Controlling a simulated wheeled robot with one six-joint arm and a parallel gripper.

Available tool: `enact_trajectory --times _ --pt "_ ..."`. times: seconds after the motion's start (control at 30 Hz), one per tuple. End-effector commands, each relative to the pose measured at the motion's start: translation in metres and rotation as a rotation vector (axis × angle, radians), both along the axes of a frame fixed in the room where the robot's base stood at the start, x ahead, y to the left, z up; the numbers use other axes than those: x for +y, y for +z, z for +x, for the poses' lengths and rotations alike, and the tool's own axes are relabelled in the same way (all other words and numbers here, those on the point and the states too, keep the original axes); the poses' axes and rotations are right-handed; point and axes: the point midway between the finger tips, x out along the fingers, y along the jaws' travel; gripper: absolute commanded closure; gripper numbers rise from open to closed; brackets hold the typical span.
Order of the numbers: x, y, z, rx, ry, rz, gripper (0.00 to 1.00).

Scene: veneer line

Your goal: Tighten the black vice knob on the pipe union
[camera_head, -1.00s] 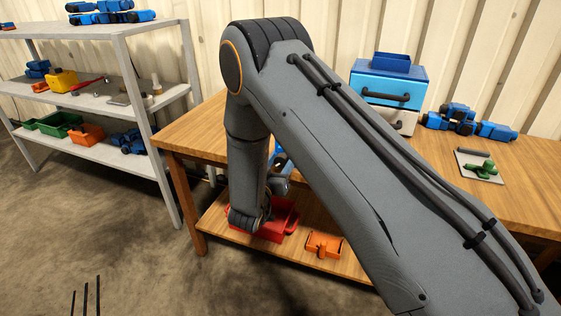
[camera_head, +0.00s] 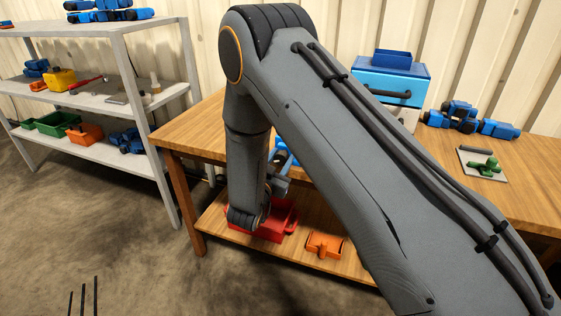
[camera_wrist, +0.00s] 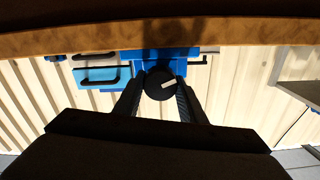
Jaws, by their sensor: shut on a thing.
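In the wrist view the black vice knob (camera_wrist: 158,89), round with a pale bar mark on its face, sits between the two fingers of my gripper (camera_wrist: 160,97). The fingers are shut on its sides. The blue vice (camera_wrist: 152,53) is right behind the knob, at the bench edge, with a dark handle at its right. In the head view my arm hides the knob, and only a bit of blue shows beside my wrist. I cannot make out the pipe union.
The wooden bench (camera_head: 192,130) has a blue toolbox (camera_head: 391,80), blue fittings (camera_head: 468,120) and a green part on a plate (camera_head: 484,165). Below are a red bin (camera_head: 262,228) and an orange part (camera_head: 325,245). A grey shelf (camera_head: 110,95) stands at the left.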

Motion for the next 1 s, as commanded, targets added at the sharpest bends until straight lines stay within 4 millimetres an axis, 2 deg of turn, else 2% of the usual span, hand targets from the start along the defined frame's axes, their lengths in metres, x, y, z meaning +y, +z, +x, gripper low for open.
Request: enact_trajectory --times 0.5,1.0 --pt "-0.0004 -0.0012 -0.0005 -0.113 0.001 0.312 0.86" --pt "-0.0007 -0.0006 -0.0006 -0.134 0.001 0.371 0.86"
